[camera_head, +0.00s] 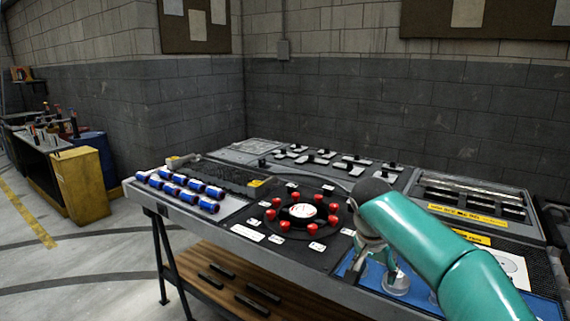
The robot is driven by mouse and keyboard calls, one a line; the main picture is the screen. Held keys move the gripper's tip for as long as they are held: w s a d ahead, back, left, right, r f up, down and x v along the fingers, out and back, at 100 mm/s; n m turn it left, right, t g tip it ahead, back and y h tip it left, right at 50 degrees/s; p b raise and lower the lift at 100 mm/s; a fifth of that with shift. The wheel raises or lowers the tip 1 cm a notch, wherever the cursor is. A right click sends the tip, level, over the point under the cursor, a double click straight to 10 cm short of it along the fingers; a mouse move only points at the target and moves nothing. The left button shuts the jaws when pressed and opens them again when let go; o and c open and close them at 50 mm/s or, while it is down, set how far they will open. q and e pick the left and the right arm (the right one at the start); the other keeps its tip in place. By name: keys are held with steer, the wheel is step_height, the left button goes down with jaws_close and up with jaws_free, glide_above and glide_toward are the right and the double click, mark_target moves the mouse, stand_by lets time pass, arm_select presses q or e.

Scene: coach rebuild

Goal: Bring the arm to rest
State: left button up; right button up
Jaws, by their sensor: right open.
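My right arm, teal, comes in from the lower right over the workbench (236,232). My right gripper (366,262) is a small grey shape below the arm's dark wrist end, above the bench's right front part. It is open, and I see nothing held in it. The teal link hides part of the bench behind it. A silver round part (396,284) stands on a blue panel (372,276) beside the gripper; I cannot tell whether they touch. My left gripper is not in view.
A round station with red knobs (302,211) and several blue cylinders (209,206) lie left of the arm. Black-and-white parts (320,160) stand at the back. A tray with yellow labels (470,216) is behind the arm. A yellow cabinet (80,187) stands far left. Open floor lies left.

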steer(key=s+d+f+g+y+p, duration=0.15)
steer(key=s+f, duration=0.25)
steer(key=f, duration=0.4)
steer(key=s+f+n+g+p, duration=0.15)
steer(key=s+f, duration=0.25)
steer(key=f, duration=0.4)
steer(key=s+d+f+g+y+p, duration=0.1)
steer(key=s+f+g, duration=0.25)
steer(key=f, duration=0.35)
steer(key=s+a+f+n+t+y, duration=0.1)
steer(key=s+a+f, duration=0.2)
steer(key=s, duration=0.3)
steer(key=s+a+f+n+t+y+p, duration=0.1)
steer(key=s+a+f+y, duration=0.1)
steer(key=s, duration=0.5)
steer(key=s+a+f+n+t+y, duration=0.1)
steer(key=s+a+f+t, duration=0.1)
steer(key=s+a+f, duration=0.3)
steer(key=shift+s+f+n+p, duration=0.4)
steer(key=shift+s+f, duration=0.35)
steer(key=shift+s, duration=0.45)
